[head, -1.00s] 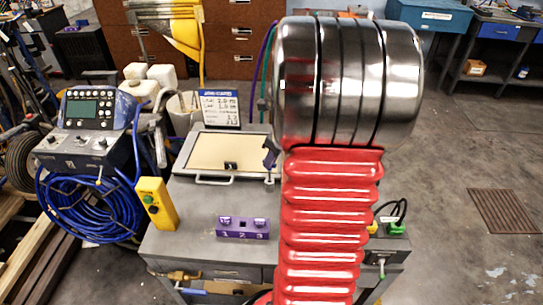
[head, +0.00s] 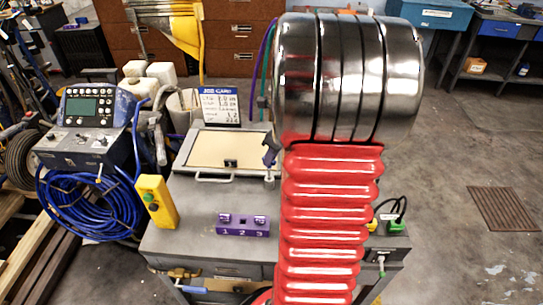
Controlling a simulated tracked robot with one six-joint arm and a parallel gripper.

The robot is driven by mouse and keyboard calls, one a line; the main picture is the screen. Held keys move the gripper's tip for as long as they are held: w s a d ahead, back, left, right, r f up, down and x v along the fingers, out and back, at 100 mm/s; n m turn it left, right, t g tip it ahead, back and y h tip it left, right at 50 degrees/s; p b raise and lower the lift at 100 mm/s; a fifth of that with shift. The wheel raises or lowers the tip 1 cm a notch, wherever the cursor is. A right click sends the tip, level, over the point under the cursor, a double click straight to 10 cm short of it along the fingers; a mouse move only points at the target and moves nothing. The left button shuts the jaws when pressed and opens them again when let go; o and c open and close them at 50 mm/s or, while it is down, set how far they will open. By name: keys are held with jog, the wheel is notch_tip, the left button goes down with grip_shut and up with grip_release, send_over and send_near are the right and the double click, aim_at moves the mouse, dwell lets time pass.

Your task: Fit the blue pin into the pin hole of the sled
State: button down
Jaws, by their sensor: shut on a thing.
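My gripper is not visible; my large red ribbed and chrome arm covers the right middle of the head view. A small dark blue-purple piece (head: 271,150) sticks out at the left edge of my arm, beside the tray; I cannot tell what it is. No blue pin can be made out. A small black block (head: 230,163) sits at the front of a tan panel in a grey framed tray (head: 205,178); I cannot tell whether it is the sled. No pin hole can be made out.
A purple block marked 1 2 3 (head: 242,226) sits on the grey cart top (head: 190,238). A yellow control box (head: 157,201) is at the cart's left edge. A job card (head: 220,103) stands behind the tray. A blue hose coil (head: 90,205) hangs at left.

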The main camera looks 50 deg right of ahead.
aim_at(271, 168)
jog(key=shift+f, duration=2.5)
dwell(2.3)
jog(key=c, duration=1.7)
grip_release()
jog(key=shift+o, duration=0.2)
jog(key=shift+o, duration=1.4)
jog(key=shift+r, duration=0.15)
jog(key=v, duration=0.6)
jog(key=shift+s+r, duration=0.15)
jog(key=shift+r, duration=0.25)
